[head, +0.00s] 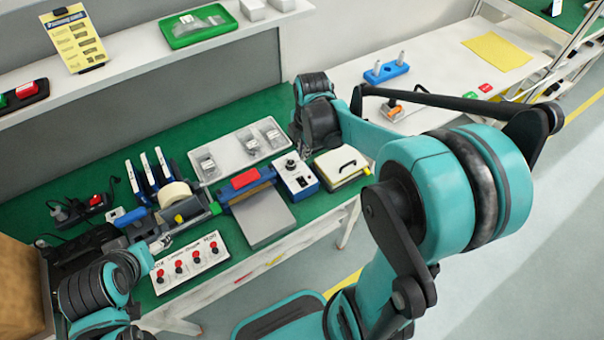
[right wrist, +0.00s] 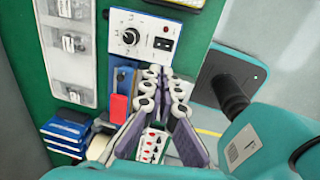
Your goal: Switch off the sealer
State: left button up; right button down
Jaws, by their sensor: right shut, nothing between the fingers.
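The sealer's blue base and red bar (head: 246,178) lie on the green mat, with a grey plate in front. Its white control box (head: 300,187) has a black dial and a small dark switch. In the right wrist view, the control box (right wrist: 118,44) shows the dial at left and the black rocker switch (right wrist: 163,44) at right. I cannot tell the rocker's position.
A beige-topped box with a black handle (head: 342,164) stands right of the control box. A grey tray (head: 226,157) holds packets behind the sealer. A red-button panel (head: 190,263) lies at front left. A white side table (head: 440,62) is at right.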

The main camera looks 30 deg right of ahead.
aim_at(300, 179)
jog(key=shift+r, duration=0.1)
jog(key=f+b, duration=0.2)
jog(key=f, duration=0.2)
jog(key=w+f+b, duration=0.1)
jog(key=f, duration=0.4)
jog(key=f+b, duration=0.2)
jog(key=f, duration=0.3)
jog(key=shift+w+b, duration=0.35)
jog(key=shift+w, duration=0.05)
jog(key=shift+w+f+b, duration=0.15)
jog(key=shift+f+b, duration=0.2)
jog(key=shift+a, duration=0.1)
jog(key=shift+s, duration=0.2)
